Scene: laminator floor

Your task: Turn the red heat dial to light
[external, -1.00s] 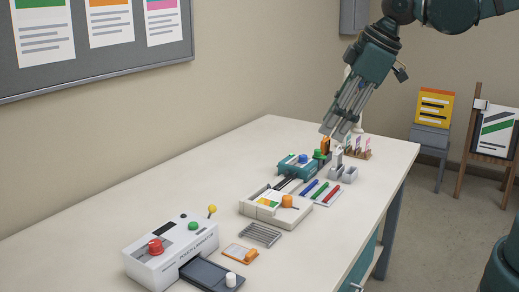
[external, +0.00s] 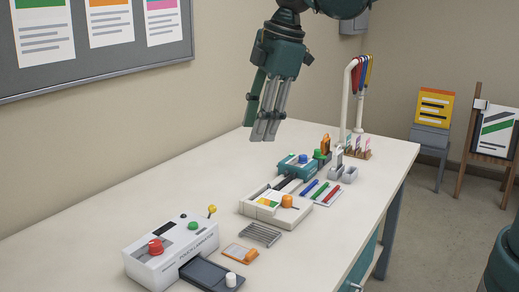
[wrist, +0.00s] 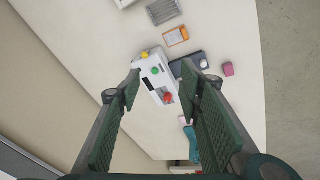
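The red heat dial (external: 155,246) sits on the front of the white laminator (external: 168,254) at the near left end of the table. It also shows in the wrist view (wrist: 168,98), between and beyond my fingers. I cannot read which setting it points to. A green button (external: 193,226) and a yellow-knobbed lever (external: 212,210) are on the same machine. My gripper (external: 264,138) is in the air above the middle of the table, well apart from the laminator. In the wrist view its fingers (wrist: 160,92) are spread, with nothing between them.
A dark tray (external: 212,275) with a white knob sticks out of the laminator. A wire rack (external: 261,234), an orange-clipped card (external: 240,253), a cream trimmer (external: 275,205) and coloured pens (external: 322,191) lie to the right. The table's left back area is clear.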

